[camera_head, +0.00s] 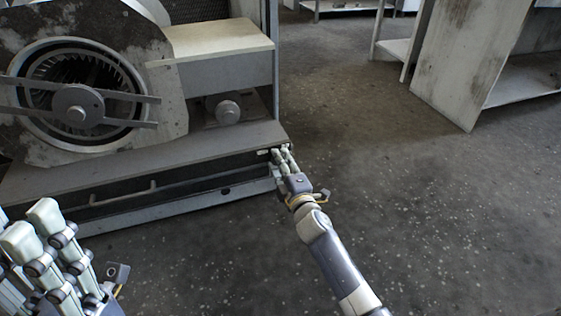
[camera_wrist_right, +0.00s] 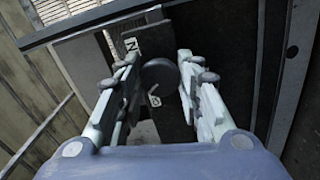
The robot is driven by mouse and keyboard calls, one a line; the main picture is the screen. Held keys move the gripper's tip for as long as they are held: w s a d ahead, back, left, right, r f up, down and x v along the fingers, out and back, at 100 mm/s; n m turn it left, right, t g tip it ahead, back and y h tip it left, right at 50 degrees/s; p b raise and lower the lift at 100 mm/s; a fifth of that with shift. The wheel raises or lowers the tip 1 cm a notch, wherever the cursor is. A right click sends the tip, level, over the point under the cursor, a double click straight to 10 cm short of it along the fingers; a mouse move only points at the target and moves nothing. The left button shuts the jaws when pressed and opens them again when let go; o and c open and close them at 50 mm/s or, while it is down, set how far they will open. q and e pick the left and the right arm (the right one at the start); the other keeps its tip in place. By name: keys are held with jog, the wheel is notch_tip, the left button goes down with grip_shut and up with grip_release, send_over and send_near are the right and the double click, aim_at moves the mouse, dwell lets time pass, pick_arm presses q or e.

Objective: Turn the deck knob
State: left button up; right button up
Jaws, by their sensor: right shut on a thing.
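The deck knob (camera_wrist_right: 160,75) is a dark round knob on a dark panel in the right wrist view, with small white lettered labels beside it. My right gripper (camera_wrist_right: 158,70) is shut on the knob, one finger on each side. In the head view my right gripper (camera_head: 280,153) is at the right front corner of the blower housing's deck (camera_head: 210,142), and its fingers hide the knob. My left gripper (camera_head: 33,226) is at the lower left, away from the housing. Its two fingers show, but how far apart they are is unclear.
The blower fan (camera_head: 77,104) with its hub and crossbars is at the upper left. A box-shaped cover (camera_head: 218,38) and a small round part (camera_head: 228,112) are beside it. Worn shelving (camera_head: 464,60) stands at the upper right. The floor (camera_head: 430,210) to the right is clear.

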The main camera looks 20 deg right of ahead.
jog(key=shift+m, duration=0.9)
jog(key=shift+f, duration=0.1)
jog(key=o, duration=1.1)
jog(key=shift+s, duration=0.1)
jog(key=s, duration=1.1)
jog(key=shift+s+d, duration=0.2)
jog(key=shift+s, duration=0.2)
